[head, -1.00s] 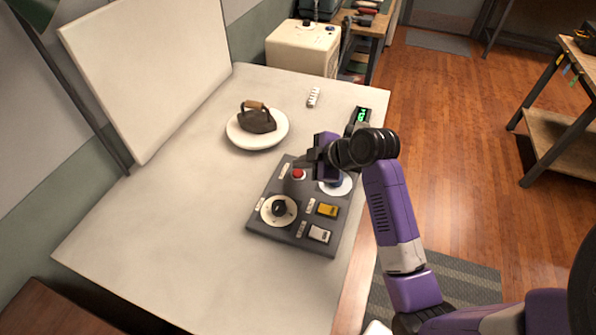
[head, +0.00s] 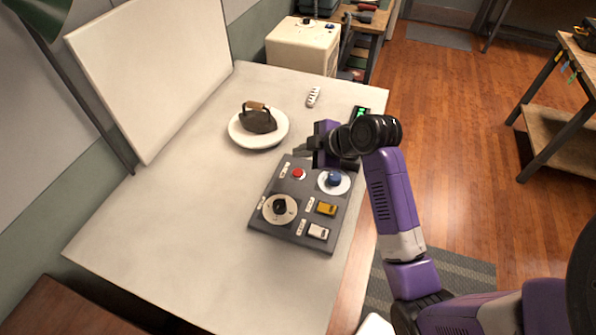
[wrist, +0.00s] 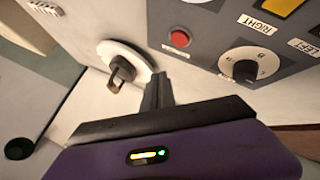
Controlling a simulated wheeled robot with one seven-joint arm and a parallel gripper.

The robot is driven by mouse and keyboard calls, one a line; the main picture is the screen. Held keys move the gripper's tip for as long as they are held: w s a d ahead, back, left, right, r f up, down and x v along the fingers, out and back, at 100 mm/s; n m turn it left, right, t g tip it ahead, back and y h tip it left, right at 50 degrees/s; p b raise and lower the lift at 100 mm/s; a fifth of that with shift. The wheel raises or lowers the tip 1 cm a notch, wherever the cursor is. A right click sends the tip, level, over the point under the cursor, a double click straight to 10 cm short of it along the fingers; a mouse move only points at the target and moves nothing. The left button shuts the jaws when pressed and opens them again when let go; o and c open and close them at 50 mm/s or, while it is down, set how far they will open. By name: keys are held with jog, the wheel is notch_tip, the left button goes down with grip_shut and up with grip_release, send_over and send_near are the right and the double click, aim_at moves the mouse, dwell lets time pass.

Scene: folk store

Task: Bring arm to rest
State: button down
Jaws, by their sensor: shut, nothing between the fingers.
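My purple arm reaches over the right side of the white table (head: 190,225) in the head view. My gripper (head: 303,148) is above the far edge of the grey control panel (head: 268,228), pointing left toward the plate. In the wrist view my gripper (wrist: 158,88) shows its dark fingers together, with nothing between them. The panel carries a red button (head: 298,174), a blue knob (head: 334,179), a black dial (head: 280,208), a yellow switch (head: 326,208) and a white switch (head: 318,231). The gripper appears apart from all of them.
An old iron (head: 259,119) sits on a white plate (head: 243,141) left of my gripper. A white board (head: 150,75) stands along the left. The table's near left area is clear.

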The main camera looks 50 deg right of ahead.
dwell(0.4)
jog(key=w+d+r+m+t+h, duration=0.2)
jog(key=d+r+m+t+h, duration=0.15)
jog(key=d+r+m, duration=0.2)
jog(key=s+a+f+m+t+y+b, duration=0.1)
jog(key=s+a+m, duration=0.1)
jog(key=s+a, duration=1.2)
jog(key=s+a+f+m+t+y+b, duration=0.1)
jog(key=s+a+y+b, duration=0.1)
jog(key=s+a, duration=1.2)
jog(key=s, duration=0.4)
jog(key=shift+s+m, duration=0.25)
jog(key=shift+m, duration=0.1)
